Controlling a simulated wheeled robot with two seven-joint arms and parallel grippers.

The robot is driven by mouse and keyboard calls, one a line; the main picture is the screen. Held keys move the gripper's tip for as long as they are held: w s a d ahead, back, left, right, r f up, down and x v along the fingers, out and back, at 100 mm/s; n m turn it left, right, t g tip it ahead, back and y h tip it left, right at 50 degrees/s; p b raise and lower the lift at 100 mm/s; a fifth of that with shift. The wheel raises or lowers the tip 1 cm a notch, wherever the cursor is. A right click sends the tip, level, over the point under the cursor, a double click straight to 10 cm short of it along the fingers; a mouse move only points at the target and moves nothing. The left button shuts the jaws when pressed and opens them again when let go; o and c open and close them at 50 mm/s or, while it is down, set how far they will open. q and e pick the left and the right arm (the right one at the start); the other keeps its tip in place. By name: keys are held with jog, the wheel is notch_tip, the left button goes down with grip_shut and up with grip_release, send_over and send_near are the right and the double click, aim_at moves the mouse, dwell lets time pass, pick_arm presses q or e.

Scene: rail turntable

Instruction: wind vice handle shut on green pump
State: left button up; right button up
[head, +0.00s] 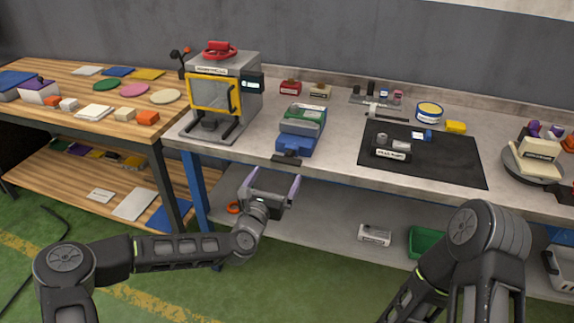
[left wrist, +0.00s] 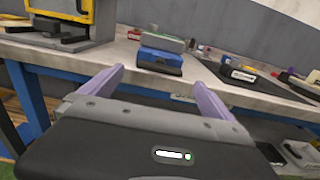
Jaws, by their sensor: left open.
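A blue vice (head: 295,146) stands at the front edge of the grey workbench, with a grey body part above its blue base. The green pump (head: 306,112) sits at the top of the vice. The dark vice handle (head: 286,159) sticks out at the front, over the bench edge. My left gripper (head: 275,176) is open and empty, just below and in front of the handle, apart from it. In the left wrist view the blue vice (left wrist: 160,61) is beyond the two purple fingers (left wrist: 157,76). My right arm shows at the lower right, but its gripper is not in view.
A press with a yellow-framed window (head: 214,95) stands left of the vice. A black mat (head: 440,160) with small parts lies to the right. A lower shelf (head: 330,225) lies under the bench, with a green bin (head: 427,242) on it.

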aim_at(285, 162)
pick_arm(q)
jog(key=shift+p+x, duration=0.75)
jog(key=shift+x, duration=3.15)
jog(key=shift+f, duration=0.1)
jog(key=shift+d, duration=0.1)
jog(key=c, duration=1.2)
